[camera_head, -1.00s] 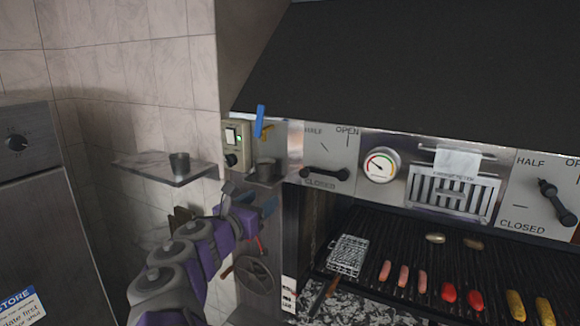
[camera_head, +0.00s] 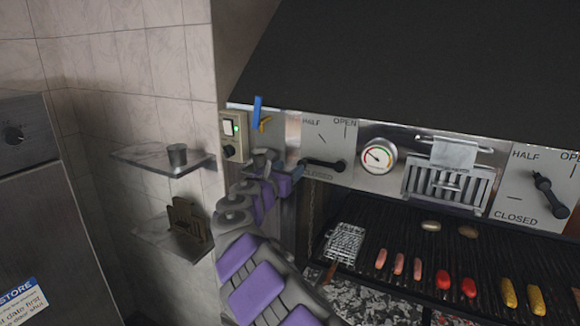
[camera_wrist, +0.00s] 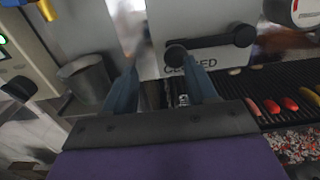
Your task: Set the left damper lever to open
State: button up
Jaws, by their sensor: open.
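The left damper lever (camera_head: 323,163) is a black bar on a grey plate under the hood. It lies nearly level, its knob end to the left, above the word CLOSED; OPEN is printed at the plate's upper right and HALF at its upper left. In the wrist view the lever (camera_wrist: 212,43) is just beyond my fingers, its round knob near the right fingertip. My gripper (camera_wrist: 160,82) is open, with nothing seen between its blue fingers. In the head view my gripper (camera_head: 292,172) is just left of the knob; I cannot tell whether they touch.
The right damper lever (camera_head: 549,194) slants up-left. Sausages lie on the grill (camera_head: 400,225) below. A metal cup (camera_wrist: 85,78) is close on the left, near a switch box (camera_head: 233,135).

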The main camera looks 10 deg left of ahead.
jog(key=d, duration=0.1)
jog(key=w+d, duration=0.2)
jog(key=d, duration=0.1)
jog(key=shift+d+r, duration=0.1)
jog(key=shift+r, duration=0.05)
jog(key=shift+a, duration=1)
jog(key=shift+c, duration=0.3)
jog(key=shift+a, duration=0.3)
jog(key=shift+c, duration=0.9)
jog(key=shift+s+d, duration=0.1)
jog(key=shift+d, duration=0.65)
jog(key=c, duration=0.6)
jog(key=shift+a, duration=0.25)
grip_shut()
